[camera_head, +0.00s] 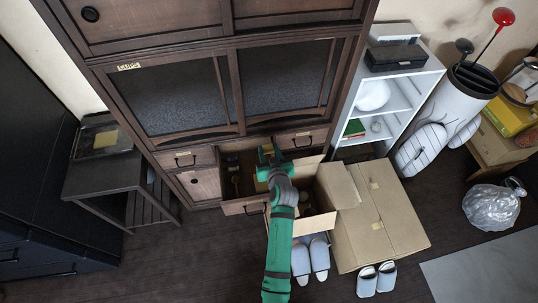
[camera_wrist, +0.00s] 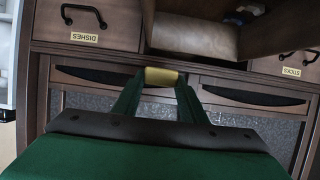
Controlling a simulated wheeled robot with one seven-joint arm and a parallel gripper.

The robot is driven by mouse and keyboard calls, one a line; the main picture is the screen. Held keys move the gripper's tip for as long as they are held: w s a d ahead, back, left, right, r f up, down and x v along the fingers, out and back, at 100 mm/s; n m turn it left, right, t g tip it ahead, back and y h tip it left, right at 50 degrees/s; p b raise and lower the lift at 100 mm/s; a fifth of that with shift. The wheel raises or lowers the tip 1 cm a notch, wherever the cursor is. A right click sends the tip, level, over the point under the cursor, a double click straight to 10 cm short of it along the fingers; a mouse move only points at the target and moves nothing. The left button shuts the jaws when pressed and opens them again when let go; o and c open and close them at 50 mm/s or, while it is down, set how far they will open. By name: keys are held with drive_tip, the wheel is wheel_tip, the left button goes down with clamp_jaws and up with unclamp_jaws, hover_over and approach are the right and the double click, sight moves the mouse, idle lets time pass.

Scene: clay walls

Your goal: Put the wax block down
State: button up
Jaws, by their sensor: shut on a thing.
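My gripper (camera_head: 268,151) is in front of the dark wooden cabinet, over the open drawer area at its lower middle. In the wrist view my gripper (camera_wrist: 160,78) has its two green fingers closed on the yellow wax block (camera_wrist: 161,76). The block sits between the fingertips, with the cabinet's dark front behind it. In the head view the fingers and arm hide much of the block and part of the drawer interior.
The open drawer (camera_head: 236,207) holds small items. A drawer labelled DISHES (camera_wrist: 83,18) and one labelled STICKS (camera_wrist: 298,64) are shut. An open cardboard box (camera_head: 313,223) and a larger carton (camera_head: 385,240) stand at right, with slippers (camera_head: 301,262) on the floor.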

sight(269, 153)
drive_tip(key=shift+w+d+f, duration=0.1)
drive_tip(key=shift+w+f, duration=0.05)
drive_tip(key=shift+f, duration=0.75)
drive_tip(key=shift+w+d+f, duration=0.1)
drive_tip(key=shift+f, duration=0.75)
drive_tip(key=shift+f, duration=0.1)
drive_tip(key=shift+f, duration=0.35)
drive_tip(key=shift+f, duration=0.15)
drive_tip(key=o, duration=1)
